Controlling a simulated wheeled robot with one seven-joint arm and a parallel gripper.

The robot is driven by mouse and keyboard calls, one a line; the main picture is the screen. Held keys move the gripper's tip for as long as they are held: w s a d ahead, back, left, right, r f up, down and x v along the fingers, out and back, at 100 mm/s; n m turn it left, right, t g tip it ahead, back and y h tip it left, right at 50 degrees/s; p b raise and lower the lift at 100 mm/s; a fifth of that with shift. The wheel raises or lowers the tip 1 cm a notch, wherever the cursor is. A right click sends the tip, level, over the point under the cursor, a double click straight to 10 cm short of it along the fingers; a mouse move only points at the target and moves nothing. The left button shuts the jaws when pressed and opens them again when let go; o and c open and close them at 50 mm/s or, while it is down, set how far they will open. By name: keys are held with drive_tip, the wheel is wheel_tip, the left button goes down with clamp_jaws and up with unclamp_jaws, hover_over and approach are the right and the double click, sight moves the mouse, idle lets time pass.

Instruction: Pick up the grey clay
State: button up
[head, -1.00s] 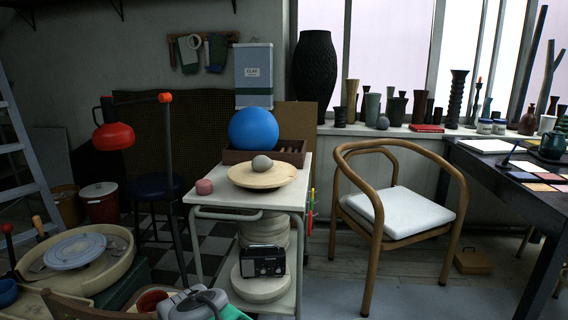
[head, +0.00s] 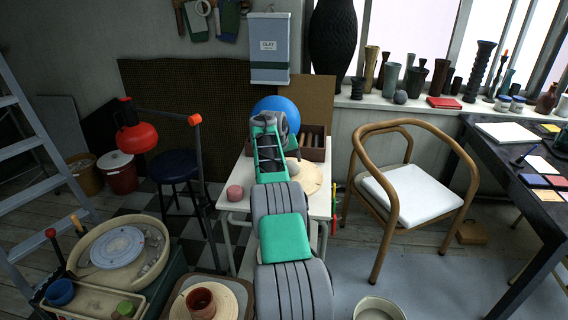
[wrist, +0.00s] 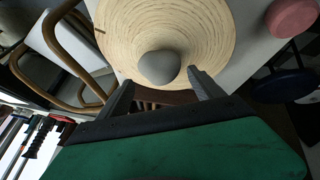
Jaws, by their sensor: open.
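The grey clay (wrist: 160,68) is a smooth rounded lump on a round, pale wooden disc (wrist: 205,25). In the head view my arm hides most of the clay, and a small part of the disc (head: 312,178) shows on the white cart top (head: 236,204). My gripper (wrist: 160,82) is open and empty above the disc. In the wrist view the clay appears just beyond the fingertips, between their lines. I cannot tell whether the fingers touch it.
A pink lump (head: 235,193) sits on the cart left of the disc. A blue ball (head: 277,107) and a wooden box (head: 313,153) stand behind. A wooden chair (head: 392,195) is at the right.

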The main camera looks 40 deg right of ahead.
sight(289, 164)
drive_tip(key=p+x, duration=0.1)
drive_tip(key=x, duration=0.5)
drive_tip(key=shift+s+d+f, duration=0.1)
drive_tip(key=shift+s+d, duration=0.05)
drive_tip(key=shift+c, duration=0.6)
drive_tip(key=c, duration=1.5)
drive_tip(key=shift+r, duration=0.25)
clamp_jaws()
drive_tip(key=shift+r, duration=0.1)
